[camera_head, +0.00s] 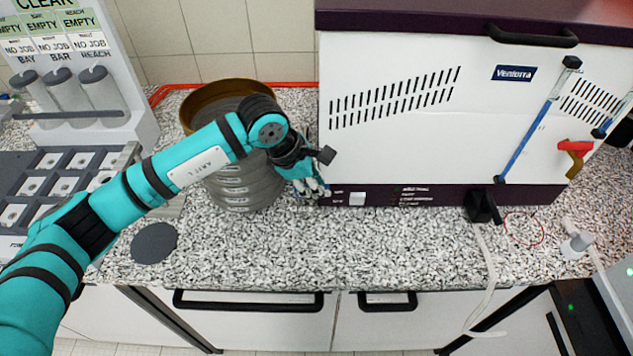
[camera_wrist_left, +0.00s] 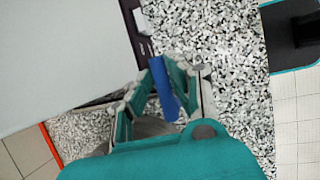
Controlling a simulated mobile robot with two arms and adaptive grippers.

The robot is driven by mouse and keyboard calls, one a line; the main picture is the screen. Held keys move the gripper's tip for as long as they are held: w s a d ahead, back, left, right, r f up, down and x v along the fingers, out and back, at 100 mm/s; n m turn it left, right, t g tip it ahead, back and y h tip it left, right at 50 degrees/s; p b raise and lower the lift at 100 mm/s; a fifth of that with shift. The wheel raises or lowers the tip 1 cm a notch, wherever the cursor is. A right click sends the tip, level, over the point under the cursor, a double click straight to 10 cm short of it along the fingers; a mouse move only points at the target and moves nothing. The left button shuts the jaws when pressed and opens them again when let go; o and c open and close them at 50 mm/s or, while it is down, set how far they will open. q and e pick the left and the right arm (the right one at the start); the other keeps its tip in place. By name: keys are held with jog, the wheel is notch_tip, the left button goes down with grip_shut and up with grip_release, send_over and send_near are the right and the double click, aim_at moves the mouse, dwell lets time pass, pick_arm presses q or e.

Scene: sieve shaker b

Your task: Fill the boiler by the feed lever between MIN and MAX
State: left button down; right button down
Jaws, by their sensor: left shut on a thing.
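The boiler (camera_head: 420,150) is a large white machine with a dark purple lid and base strip. A slanted sight tube (camera_head: 525,140) on its front right is blue from its foot to well up its length, with a paler part above. MIN and MAX marks are too small to read. My left gripper (camera_head: 314,188) is at the boiler's lower left corner. In the left wrist view its fingers are shut on a blue bar-like lever (camera_wrist_left: 165,88), which sticks out beside the dark strip. The lever is hidden in the head view. My right gripper is not in view.
A stack of round grey sieves (camera_head: 245,187) stands close behind my left forearm. A red-handled tap (camera_head: 574,147) is on the boiler's right. A dark disc (camera_head: 154,243) lies on the speckled counter (camera_head: 330,250), whose front middle is clear.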

pick_arm(q)
jog(key=shift+s+a+m+g+b, duration=0.1)
jog(key=shift+s+m+g+b, duration=0.3)
jog(key=shift+m+b, duration=1.1)
jog(key=shift+s+a+m+g+b, duration=0.15)
jog(key=shift+m+g+b, duration=0.45)
jog(key=shift+b, duration=1.65)
jog(key=shift+s+a+m+g+b, duration=0.1)
jog(key=shift+s+m+g+b, duration=0.25)
jog(key=shift+m+b, duration=1.15)
jog(key=shift+r+n+b, duration=0.1)
jog(key=shift+n+b, duration=0.3)
jog(key=c, duration=1.2)
grip_release()
jog(key=shift+c, duration=0.2)
jog(key=v, duration=1.2)
jog(key=shift+a, duration=0.25)
jog(key=shift+w, duration=0.1)
